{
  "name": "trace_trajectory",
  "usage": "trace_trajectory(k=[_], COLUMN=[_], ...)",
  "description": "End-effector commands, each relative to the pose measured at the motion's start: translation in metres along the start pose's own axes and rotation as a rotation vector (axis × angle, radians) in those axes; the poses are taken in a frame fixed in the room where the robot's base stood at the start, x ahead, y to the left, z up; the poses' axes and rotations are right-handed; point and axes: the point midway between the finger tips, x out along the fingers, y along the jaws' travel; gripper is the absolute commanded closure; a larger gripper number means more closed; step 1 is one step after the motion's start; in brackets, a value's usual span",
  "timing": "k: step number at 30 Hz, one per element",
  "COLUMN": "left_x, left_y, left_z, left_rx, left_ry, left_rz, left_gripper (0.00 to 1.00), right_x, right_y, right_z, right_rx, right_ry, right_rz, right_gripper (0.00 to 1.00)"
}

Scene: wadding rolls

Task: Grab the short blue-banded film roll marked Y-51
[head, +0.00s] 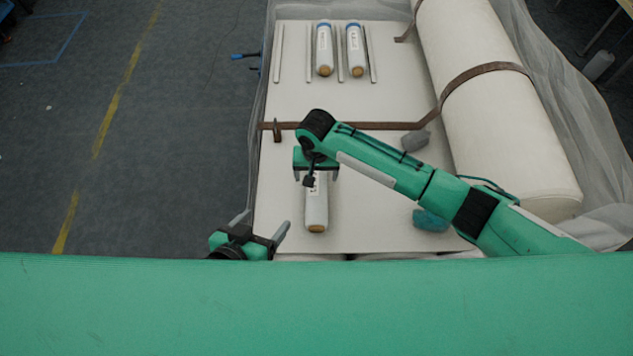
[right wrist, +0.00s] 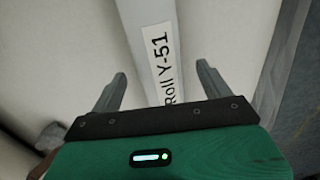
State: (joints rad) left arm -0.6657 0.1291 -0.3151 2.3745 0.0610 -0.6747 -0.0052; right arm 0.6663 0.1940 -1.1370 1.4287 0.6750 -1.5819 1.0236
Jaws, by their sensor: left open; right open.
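The roll marked Y-51 (head: 317,214) lies on the white table surface, its brown core end toward me. Its far part is hidden under my right gripper (head: 317,176), so I cannot see a blue band on it. My left gripper (head: 264,227) is open and empty at the table's near left edge, left of the roll.
Two blue-banded rolls (head: 324,52) (head: 356,52) lie at the back between thin grey strips. A brown strap (head: 365,126) crosses the table. A large white roll (head: 490,95) fills the right side. A grey lump (head: 415,140) and a teal lump (head: 430,220) lie near my right arm.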

Motion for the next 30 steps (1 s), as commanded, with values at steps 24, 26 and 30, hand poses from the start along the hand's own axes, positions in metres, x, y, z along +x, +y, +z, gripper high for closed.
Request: trace_trajectory(k=[24, 26, 30], left_x=[0.007, 0.007, 0.007], left_y=[0.021, 0.021, 0.021], left_z=[-0.006, -0.006, -0.007], left_rx=[-0.02, -0.02, -0.02], left_ry=[0.174, 0.174, 0.174], left_rz=[0.052, 0.052, 0.052], left_gripper=[0.26, 0.26, 0.26], right_x=[0.037, 0.037, 0.036], right_y=[0.001, 0.001, 0.001], right_z=[0.002, 0.002, 0.002], right_rx=[0.0, 0.0, 0.0], right_ry=[0.0, 0.0, 0.001], right_rz=[0.001, 0.001, 0.0], right_gripper=[0.5, 0.61, 0.84])
